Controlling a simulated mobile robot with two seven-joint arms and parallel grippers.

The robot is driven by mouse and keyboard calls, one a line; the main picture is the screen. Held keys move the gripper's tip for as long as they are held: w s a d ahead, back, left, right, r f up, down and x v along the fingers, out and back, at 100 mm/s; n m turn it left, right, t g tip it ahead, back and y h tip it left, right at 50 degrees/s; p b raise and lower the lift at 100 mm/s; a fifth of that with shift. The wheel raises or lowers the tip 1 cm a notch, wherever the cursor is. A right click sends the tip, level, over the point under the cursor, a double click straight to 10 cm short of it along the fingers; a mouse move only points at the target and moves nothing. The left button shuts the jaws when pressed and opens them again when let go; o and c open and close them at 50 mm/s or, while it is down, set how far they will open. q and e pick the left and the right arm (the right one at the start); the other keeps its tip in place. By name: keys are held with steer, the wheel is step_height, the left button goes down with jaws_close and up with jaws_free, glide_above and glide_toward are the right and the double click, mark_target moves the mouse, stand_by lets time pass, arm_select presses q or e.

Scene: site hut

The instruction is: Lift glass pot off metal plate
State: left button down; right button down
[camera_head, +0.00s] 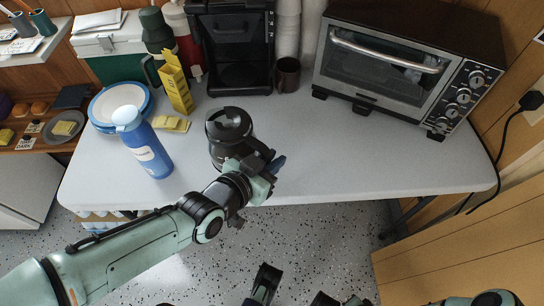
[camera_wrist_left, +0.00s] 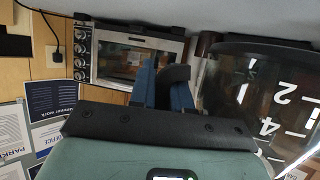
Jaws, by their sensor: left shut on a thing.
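The glass pot (camera_head: 228,125), with a dark round lid and dark glass, is in front of the coffee maker over the white table. I cannot tell whether it touches the tabletop. White level marks show on the pot (camera_wrist_left: 268,85) in the left wrist view. My left gripper (camera_head: 270,168) is at the pot's near right side, its blue fingers (camera_wrist_left: 162,85) shut on the black handle (camera_wrist_left: 174,76). The metal plate in the base of the coffee maker (camera_head: 243,78) looks bare. Dark parts of my right gripper (camera_head: 290,292) show at the bottom edge, cut off.
A toaster oven (camera_head: 390,60) stands at the back right. A brown mug (camera_head: 287,75) is beside the coffee maker. A blue bottle (camera_head: 146,148), blue-rimmed plates (camera_head: 102,102) and a yellow box (camera_head: 177,85) stand at left. The table (camera_head: 350,155) is clear at front right.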

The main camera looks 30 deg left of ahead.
mark_target(263, 153)
arm_select(q)
steer(key=shift+r, duration=0.1)
steer(key=shift+r+p, duration=1.7)
steer(key=shift+r, duration=0.75)
